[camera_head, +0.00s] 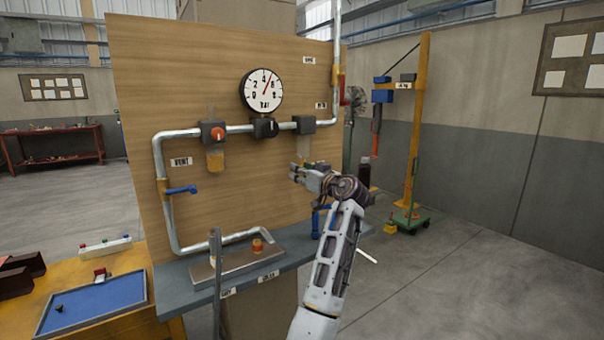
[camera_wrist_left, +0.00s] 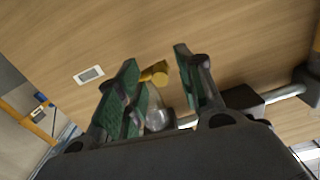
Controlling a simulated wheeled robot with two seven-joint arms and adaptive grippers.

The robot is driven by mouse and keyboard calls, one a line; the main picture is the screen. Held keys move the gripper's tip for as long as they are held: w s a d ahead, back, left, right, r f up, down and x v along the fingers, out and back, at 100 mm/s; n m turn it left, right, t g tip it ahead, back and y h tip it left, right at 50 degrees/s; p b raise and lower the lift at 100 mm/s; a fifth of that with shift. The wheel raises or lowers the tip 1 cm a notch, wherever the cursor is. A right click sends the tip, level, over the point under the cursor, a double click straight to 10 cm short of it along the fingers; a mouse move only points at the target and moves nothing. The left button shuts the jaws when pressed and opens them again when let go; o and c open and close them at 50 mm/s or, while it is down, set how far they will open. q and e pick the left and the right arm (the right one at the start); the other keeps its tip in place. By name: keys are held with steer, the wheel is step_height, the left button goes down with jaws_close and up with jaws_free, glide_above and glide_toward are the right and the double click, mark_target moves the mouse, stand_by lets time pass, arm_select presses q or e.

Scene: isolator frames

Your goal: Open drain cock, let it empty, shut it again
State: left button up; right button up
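The filter bowl (camera_head: 306,157) hangs under a dark block on the right part of the pipe, partly hidden by my left gripper (camera_head: 303,173). In the left wrist view the clear bowl (camera_wrist_left: 157,118) shows between the finger bases, and the yellow drain cock (camera_wrist_left: 154,74) sticks out at its end. My left gripper (camera_wrist_left: 156,56) is open, one finger on each side of the cock with gaps visible. I cannot tell whether the cock is open. A second bowl (camera_head: 215,158) holding amber liquid hangs further left. My right gripper is not in view.
A pressure gauge (camera_head: 263,91) and black knob (camera_head: 264,128) sit left of the gripper on the wooden panel (camera_head: 150,75). A blue-handled valve (camera_head: 181,190) is at left. An orange-topped cup (camera_head: 258,246) stands in a tray (camera_head: 232,273) below.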

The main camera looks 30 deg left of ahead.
arm_select(q)
jaws_close()
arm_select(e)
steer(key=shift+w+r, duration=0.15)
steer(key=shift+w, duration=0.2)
